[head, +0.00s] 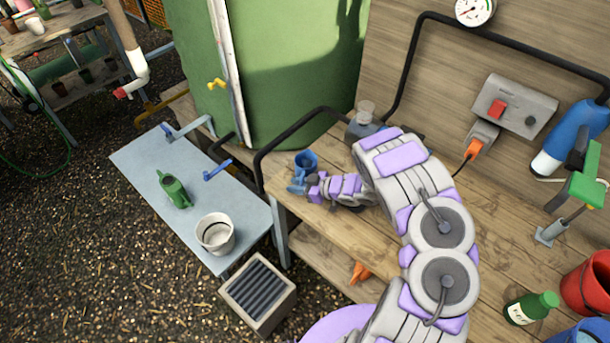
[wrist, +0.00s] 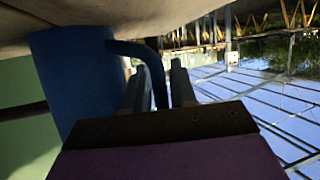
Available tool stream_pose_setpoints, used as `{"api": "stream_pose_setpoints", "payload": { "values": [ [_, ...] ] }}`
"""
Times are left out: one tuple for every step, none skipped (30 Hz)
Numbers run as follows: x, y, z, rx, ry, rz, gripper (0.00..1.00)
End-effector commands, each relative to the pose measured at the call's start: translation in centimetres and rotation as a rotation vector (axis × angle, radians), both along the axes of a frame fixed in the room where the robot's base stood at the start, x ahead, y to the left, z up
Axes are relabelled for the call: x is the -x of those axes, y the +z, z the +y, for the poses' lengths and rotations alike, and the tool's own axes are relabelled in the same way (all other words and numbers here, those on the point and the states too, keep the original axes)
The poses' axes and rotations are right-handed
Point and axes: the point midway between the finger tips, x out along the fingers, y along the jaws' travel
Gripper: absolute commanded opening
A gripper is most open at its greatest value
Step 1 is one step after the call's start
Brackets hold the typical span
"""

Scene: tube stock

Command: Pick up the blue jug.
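The blue jug (head: 306,160) stands on the wooden bench near its left end, in front of the green tank. In the wrist view, which is upside down, the jug body (wrist: 75,75) fills the left side and its handle (wrist: 152,58) curves out to the right. My gripper (wrist: 160,80) is at the handle, with one finger on each side of it. The fingers are apart, and a gap shows between the handle and the right finger. In the head view my gripper (head: 312,181) is small, just beside the jug, and its fingers are hard to make out.
A green bottle (head: 530,308) and red bucket (head: 590,282) stand at right. A black pipe (head: 285,135) runs behind the jug.

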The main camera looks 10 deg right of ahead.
Motion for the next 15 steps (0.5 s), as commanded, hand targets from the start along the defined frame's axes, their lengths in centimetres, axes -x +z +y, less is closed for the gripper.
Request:
{"api": "stream_pose_setpoints", "payload": {
  "values": [
    [0.0,0.04,-0.07,0.0,-0.001,0.0,0.26],
    [0.01,0.04,-0.08,0.0,-0.001,0.0,0.26],
    [0.01,0.03,-0.08,0.0,0.0,0.0,0.26],
    [0.01,0.04,-0.08,0.0,0.0,0.0,0.23],
    [0.01,0.03,-0.08,0.0,0.0,0.0,0.2],
    [0.01,0.03,-0.08,0.0,0.0,0.0,0.17],
    [0.01,0.02,-0.09,0.0,0.0,0.0,0.14],
    [0.01,0.02,-0.09,0.0,0.0,0.0,0.11],
    [0.01,0.01,-0.1,0.0,0.0,0.0,0.07],
    [0.0,0.02,-0.09,0.0,0.0,0.0,0.04],
    [0.0,0.02,-0.09,0.0,0.0,0.0,0.01],
    [0.01,0.01,-0.1,0.001,0.0,0.001,0.0],
    [0.01,0.01,-0.1,0.001,0.0,0.001,0.0],
    [0.0,0.01,-0.1,0.001,0.0,0.001,0.0],
    [0.0,0.01,-0.1,0.0,0.0,0.001,0.0]
  ]
}}
